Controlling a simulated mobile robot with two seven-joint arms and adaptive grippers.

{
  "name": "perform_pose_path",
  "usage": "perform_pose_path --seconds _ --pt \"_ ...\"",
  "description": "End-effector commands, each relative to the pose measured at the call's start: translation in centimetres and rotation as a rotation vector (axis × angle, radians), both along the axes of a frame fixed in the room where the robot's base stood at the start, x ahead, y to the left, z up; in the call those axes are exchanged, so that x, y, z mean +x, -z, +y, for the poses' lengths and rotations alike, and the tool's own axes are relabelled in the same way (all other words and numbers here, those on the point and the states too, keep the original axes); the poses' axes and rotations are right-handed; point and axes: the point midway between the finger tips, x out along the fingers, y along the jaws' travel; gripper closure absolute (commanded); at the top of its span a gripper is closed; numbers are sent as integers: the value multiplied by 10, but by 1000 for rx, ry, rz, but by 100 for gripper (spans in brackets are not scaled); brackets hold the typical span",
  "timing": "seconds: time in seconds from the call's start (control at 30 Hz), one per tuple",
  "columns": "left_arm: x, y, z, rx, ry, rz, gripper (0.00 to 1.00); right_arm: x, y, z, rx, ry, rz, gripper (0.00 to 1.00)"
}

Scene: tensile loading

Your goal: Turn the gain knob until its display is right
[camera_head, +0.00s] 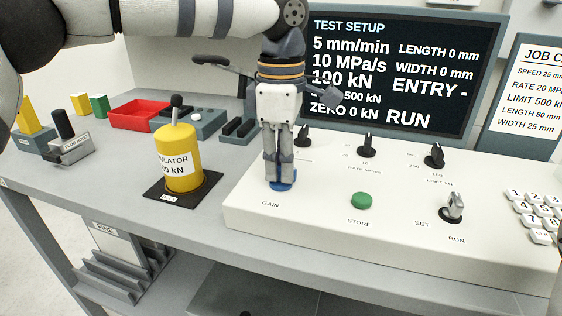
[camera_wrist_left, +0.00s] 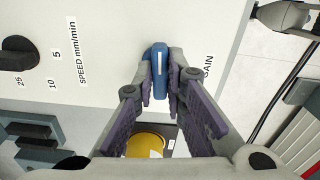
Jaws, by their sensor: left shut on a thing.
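The blue gain knob (camera_head: 283,186) sits on the light console panel above the printed word GAIN. My left gripper (camera_head: 279,178) points straight down over it, with its fingers closed around the knob. In the left wrist view the knob (camera_wrist_left: 160,72) shows a white line and lies between the two fingertips (camera_wrist_left: 160,85). The display screen (camera_head: 400,75) reads TEST SETUP, 5 mm/min, 10 MPa/s, 100 kN, ZERO 0 kN, ENTRY - and RUN. My gripper hides part of the line with 500 kN. My right gripper is not in view.
Black knobs (camera_head: 366,145), a green STORE button (camera_head: 362,201), a SET/RUN switch (camera_head: 453,206) and a keypad (camera_head: 535,212) are on the console. A yellow cylinder (camera_head: 181,160) stands left of it. A job card screen (camera_head: 530,90) is at the right. A red tray (camera_head: 140,114) lies farther back.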

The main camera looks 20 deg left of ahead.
Motion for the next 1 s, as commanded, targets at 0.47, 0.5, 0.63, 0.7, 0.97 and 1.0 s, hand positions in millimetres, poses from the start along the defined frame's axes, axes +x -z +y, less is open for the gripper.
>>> perform_pose_path --seconds 0.47,0.5,0.63,0.7,0.97,1.0 --pt "0 0 0 1 -7 0 77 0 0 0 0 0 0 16" --pt "0 0 0 0 -7 0 68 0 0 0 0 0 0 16" --pt "0 0 0 0 -6 0 68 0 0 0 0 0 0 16" --pt "0 0 0 0 -6 0 68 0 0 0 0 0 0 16" --pt "1 -28 0 -2 -8 -5 68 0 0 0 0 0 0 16" --pt "1 -40 0 -1 -7 -6 68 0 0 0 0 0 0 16"
